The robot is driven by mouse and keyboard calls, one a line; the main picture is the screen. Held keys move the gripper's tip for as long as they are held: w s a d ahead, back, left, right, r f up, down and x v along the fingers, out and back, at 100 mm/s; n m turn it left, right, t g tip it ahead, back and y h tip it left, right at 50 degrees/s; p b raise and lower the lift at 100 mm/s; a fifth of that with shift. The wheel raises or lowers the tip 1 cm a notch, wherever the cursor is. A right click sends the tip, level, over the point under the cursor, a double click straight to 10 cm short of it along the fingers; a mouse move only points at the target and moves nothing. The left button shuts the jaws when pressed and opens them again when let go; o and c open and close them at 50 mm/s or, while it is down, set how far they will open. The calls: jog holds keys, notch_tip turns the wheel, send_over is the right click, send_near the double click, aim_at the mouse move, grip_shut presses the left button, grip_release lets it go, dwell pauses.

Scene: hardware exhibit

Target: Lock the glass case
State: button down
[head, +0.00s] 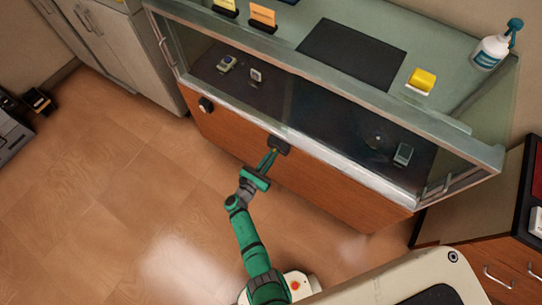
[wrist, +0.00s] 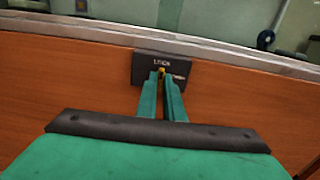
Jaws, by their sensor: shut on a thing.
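The glass case (head: 330,170) is a counter with glass panes above a wooden front panel. A dark lock plate (wrist: 145,68), marked with lettering that looks like "LOCK", sits on the wooden panel just under the metal rim. The plate also shows in the head view (head: 279,145). My gripper (wrist: 161,77) is at the plate, its green fingers shut on a small yellow key-like piece (wrist: 161,71) at the plate's face. The fingers hide most of this piece, so its turn angle is unclear. In the head view my gripper (head: 272,153) reaches the panel from the front.
Watches (head: 256,75) lie inside the case. A spray bottle (head: 490,52), a yellow block (head: 422,80) and a dark mat (head: 352,53) are on top. A round dark knob (head: 205,104) is on the panel's left. Open floor (head: 130,200) lies left of my arm.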

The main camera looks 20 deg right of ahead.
jog(key=c, duration=1.9)
grip_release()
jog(key=shift+o, duration=0.2)
jog(key=v, duration=1.1)
